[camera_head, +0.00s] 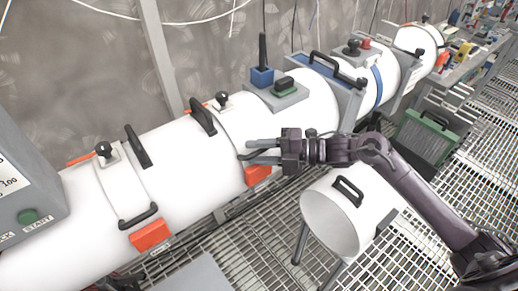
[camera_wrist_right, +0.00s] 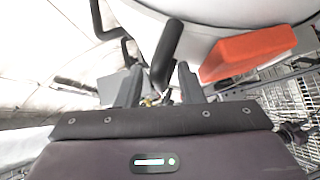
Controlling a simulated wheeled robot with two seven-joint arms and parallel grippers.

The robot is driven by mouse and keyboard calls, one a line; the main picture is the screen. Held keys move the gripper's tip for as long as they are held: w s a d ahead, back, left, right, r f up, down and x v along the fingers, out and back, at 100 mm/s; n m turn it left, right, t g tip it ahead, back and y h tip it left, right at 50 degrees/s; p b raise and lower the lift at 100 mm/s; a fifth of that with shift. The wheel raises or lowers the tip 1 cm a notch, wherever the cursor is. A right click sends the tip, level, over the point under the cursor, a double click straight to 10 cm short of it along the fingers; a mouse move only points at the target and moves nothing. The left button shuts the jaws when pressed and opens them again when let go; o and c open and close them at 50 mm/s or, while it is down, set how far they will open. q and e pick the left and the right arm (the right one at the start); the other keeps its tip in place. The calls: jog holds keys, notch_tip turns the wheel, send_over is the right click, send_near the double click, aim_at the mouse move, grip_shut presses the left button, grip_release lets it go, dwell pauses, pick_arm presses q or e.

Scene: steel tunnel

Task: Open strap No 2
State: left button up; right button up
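The white pipe (camera_head: 190,150) carries two similar straps with black knobs and orange blocks; I cannot read a number on either. The farther strap (camera_head: 232,125) has a black knob (camera_head: 222,100) on top and an orange block (camera_head: 258,175) low on its side. My right gripper (camera_head: 250,151) is at this strap's lower end, just above the orange block, with its fingers apart. In the right wrist view, a black handle (camera_wrist_right: 170,50) reaches between the two open fingers (camera_wrist_right: 160,85); contact cannot be told. The nearer strap (camera_head: 125,185) has a black handle (camera_head: 138,217) across its front. My left gripper is out of view.
A loose white cylinder (camera_head: 335,215) with a black handle stands on legs below my right arm. A grey box (camera_head: 28,200) with a green START button is at left. A dark green-handled case (camera_head: 425,140) stands at right. Grating floor (camera_head: 220,250) lies in front.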

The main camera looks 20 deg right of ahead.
jog(key=shift+c, duration=0.2)
grip_shut()
